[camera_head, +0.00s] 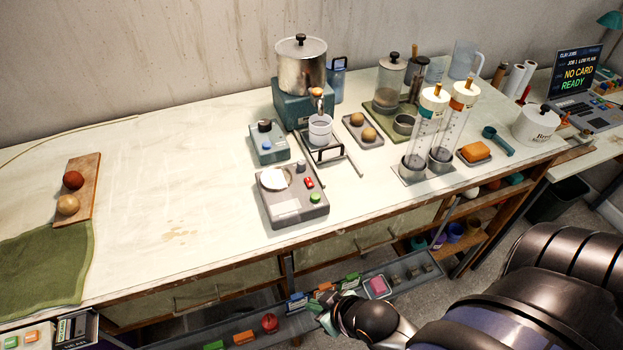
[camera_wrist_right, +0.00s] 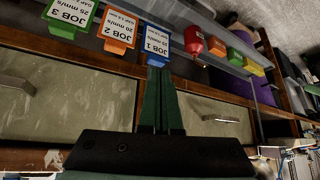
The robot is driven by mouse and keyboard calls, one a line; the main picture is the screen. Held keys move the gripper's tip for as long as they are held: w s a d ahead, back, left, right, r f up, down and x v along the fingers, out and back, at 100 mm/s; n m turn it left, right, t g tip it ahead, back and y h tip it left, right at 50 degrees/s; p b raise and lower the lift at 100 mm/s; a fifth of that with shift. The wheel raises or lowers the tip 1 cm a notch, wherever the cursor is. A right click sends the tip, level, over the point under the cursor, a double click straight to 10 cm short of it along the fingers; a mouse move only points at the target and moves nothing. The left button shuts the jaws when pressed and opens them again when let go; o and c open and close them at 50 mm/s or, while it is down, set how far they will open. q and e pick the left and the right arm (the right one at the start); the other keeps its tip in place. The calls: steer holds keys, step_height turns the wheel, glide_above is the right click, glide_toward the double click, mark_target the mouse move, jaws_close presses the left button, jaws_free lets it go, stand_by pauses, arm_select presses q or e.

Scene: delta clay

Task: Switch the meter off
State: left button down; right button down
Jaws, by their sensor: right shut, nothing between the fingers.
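A grey box (camera_head: 291,203) with a round pale disc, a red switch and a green button sits near the bench's front edge in the head view. It may be the meter; no label is readable. A smaller teal-grey box (camera_head: 268,143) with a dark knob and a blue button stands behind it. My right gripper (camera_head: 326,318) is low in front of the bench, below and to the right of both boxes, and apart from them. In the right wrist view its dark green fingers (camera_wrist_right: 158,72) are shut and empty, close to the blue JOB 1 card (camera_wrist_right: 156,42). My left gripper is out of view.
A front rail (camera_head: 300,322) holds coloured cards and a red bulb (camera_head: 269,322). Behind the boxes are a metal pot (camera_head: 301,65) and a stand; two clear cylinders (camera_head: 425,130) stand to the right. The bench's left middle (camera_head: 170,180) is clear.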

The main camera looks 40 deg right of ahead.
steer(key=w+d+r+m+t+h, duration=0.1)
steer(key=w+d+r+t, duration=0.1)
steer(key=r, duration=0.5)
steer(key=w+d+r+m+t+h, duration=0.2)
steer(key=w+d+r+t, duration=0.1)
steer(key=r, duration=0.5)
steer(key=w+d+r+m+t+h, duration=0.2)
steer(key=d+r, duration=0.1)
steer(key=r, duration=0.5)
steer(key=shift+w+d+r+t+p, duration=0.25)
steer(key=shift+w+d+t+p, duration=0.05)
steer(key=shift+w+d, duration=0.05)
